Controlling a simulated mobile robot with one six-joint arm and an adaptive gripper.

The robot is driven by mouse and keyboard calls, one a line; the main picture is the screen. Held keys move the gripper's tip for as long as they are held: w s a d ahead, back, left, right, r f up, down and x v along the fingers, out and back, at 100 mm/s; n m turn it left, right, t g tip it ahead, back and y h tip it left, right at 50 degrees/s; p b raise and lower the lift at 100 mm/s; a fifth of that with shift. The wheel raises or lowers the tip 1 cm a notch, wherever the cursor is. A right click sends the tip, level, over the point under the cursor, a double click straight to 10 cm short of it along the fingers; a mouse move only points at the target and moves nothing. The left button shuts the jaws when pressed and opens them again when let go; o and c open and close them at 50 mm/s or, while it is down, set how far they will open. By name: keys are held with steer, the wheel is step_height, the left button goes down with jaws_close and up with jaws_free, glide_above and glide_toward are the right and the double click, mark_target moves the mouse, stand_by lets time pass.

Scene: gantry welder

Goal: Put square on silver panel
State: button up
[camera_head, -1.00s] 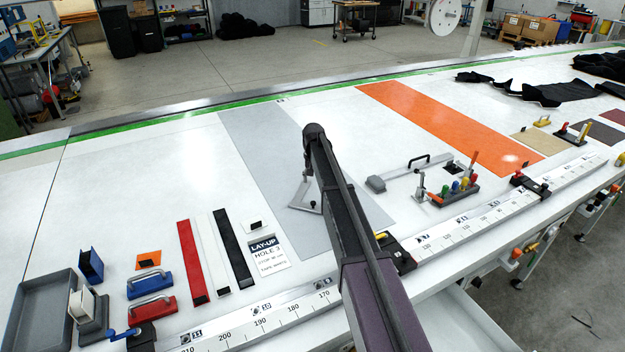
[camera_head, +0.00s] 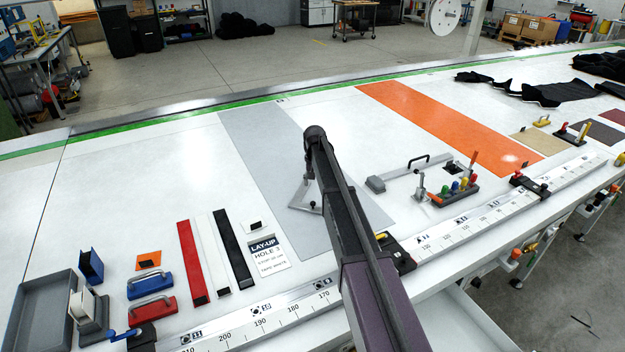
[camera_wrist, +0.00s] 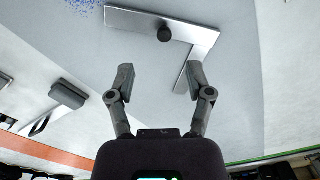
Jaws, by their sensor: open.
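The square (camera_head: 298,203) is a flat L-shaped metal piece. It lies flat on the silver panel (camera_head: 258,140), a long grey strip across the white table, and my arm hides part of it in the head view. In the wrist view the square (camera_wrist: 205,48) shows with a round black knob on its long leg. My gripper (camera_wrist: 160,75) is open and empty. Its two fingers are apart, pointing toward the square, with the short leg near the right fingertip. I cannot tell the height between fingertips and square.
An orange strip (camera_head: 440,120) and a grey tool with a handle (camera_head: 400,175) lie to the right. A rack of coloured-handled tools (camera_head: 455,190) stands nearby. Red, white and black strips, a lay-up card (camera_head: 268,256) and blue and red handled blocks lie to the left.

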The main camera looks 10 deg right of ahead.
steer(key=s+d+n, duration=0.2)
steer(key=s, duration=3.6)
steer(key=shift+s, duration=0.15)
step_height(320, 180, down, 3)
steer(key=b, duration=0.3)
steer(key=shift+f, duration=0.1)
steer(key=shift+c, duration=0.7)
